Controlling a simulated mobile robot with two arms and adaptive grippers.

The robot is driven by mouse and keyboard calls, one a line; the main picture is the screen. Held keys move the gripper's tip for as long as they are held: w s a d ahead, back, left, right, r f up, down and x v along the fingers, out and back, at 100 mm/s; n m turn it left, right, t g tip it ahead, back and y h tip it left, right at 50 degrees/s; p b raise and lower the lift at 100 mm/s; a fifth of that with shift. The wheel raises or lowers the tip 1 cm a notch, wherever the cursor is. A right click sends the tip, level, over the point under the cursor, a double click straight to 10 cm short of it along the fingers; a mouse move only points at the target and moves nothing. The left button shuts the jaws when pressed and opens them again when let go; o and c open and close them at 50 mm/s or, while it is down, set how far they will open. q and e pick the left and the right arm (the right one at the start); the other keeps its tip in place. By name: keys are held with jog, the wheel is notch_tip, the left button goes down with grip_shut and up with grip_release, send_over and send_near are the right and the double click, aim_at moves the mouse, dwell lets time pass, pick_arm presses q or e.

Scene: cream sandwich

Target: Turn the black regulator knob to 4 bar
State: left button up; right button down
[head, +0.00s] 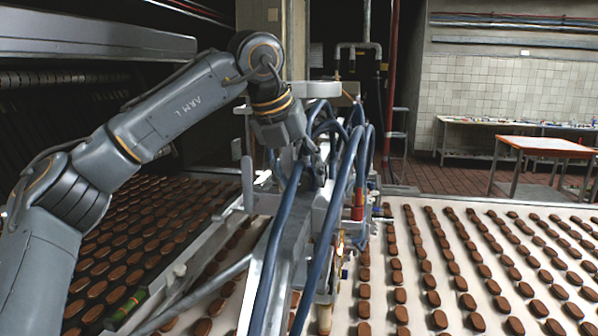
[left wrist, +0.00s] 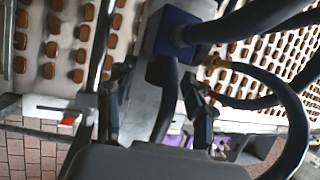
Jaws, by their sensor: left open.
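My left arm comes in from the left and bends down to the blue-hosed machine head (head: 318,205) over the belt. My left gripper (head: 308,165) is among the hoses there, small and partly hidden in the head view. In the left wrist view my left gripper (left wrist: 157,105) is open, with dark fingers apart on either side of a grey bar. A blue block (left wrist: 178,32) with a dark hose lies just beyond the fingers. I cannot make out the black regulator knob or its scale for certain in either view. My right gripper is not in view.
Thick blue hoses (head: 340,190) loop close around the gripper. Rows of brown biscuits lie on the pale belt (head: 335,325) below. A dark machine housing (head: 60,110) is behind my left arm.

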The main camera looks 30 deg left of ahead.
pick_arm(q)
jog(key=shift+c, duration=0.4)
grip_shut()
jog(key=shift+d, duration=0.1)
jog(key=shift+y, duration=0.3)
jog(key=shift+d+r+m+g+y+p, duration=0.15)
jog(key=shift+m+g+y+p, duration=0.2)
jog(key=shift+y+p, duration=0.4)
jog(key=y, duration=0.1)
jog(key=y+p, duration=0.1)
jog(key=shift+d+g+y, duration=0.2)
jog(key=shift+g+y, duration=0.05)
jog(key=shift+y, duration=0.1)
jog(key=shift+w+d+m+y+p, duration=0.1)
jog(key=shift+m+y+p, duration=0.25)
jog(key=shift+y+p, duration=0.45)
jog(key=shift+f, duration=0.2)
